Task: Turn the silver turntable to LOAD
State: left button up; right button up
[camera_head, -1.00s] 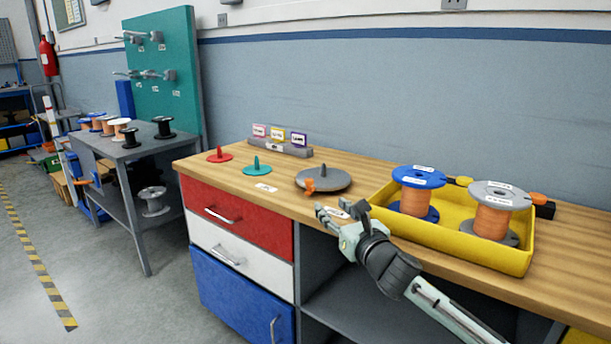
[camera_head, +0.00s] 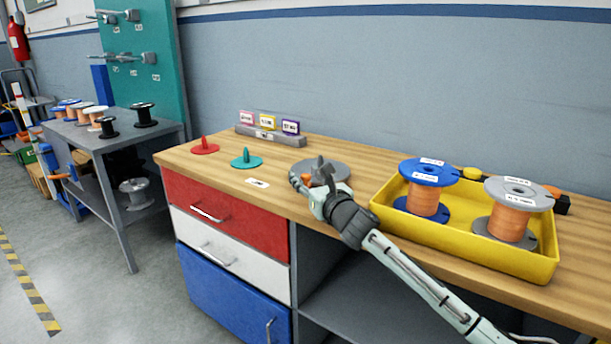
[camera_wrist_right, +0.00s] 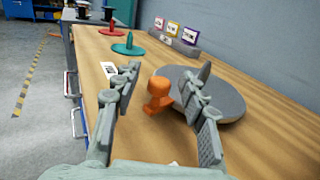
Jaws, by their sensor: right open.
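The silver turntable (camera_head: 337,170) is a grey disc lying on the wooden bench, partly hidden behind my right gripper in the head view. In the right wrist view the turntable (camera_wrist_right: 228,98) shows with a grey upright post and an orange knob (camera_wrist_right: 159,92) at its near left edge. My right gripper (camera_head: 311,178) is open at the turntable's front edge. In the wrist view its fingers (camera_wrist_right: 165,105) stand either side of the orange knob, with the right finger overlapping the disc; I cannot tell whether they touch. A white label (camera_head: 257,183) lies on the bench left of the turntable. My left gripper is out of view.
A red disc (camera_head: 204,147) and a teal disc (camera_head: 246,160), each with a peg, lie left of the turntable. A block with several small signs (camera_head: 270,134) stands behind. A yellow tray (camera_head: 463,238) with blue and grey wire spools is to the right.

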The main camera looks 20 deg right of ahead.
jog(key=shift+w, duration=0.3)
grip_shut()
jog(key=shift+a, duration=0.15)
dwell(0.3)
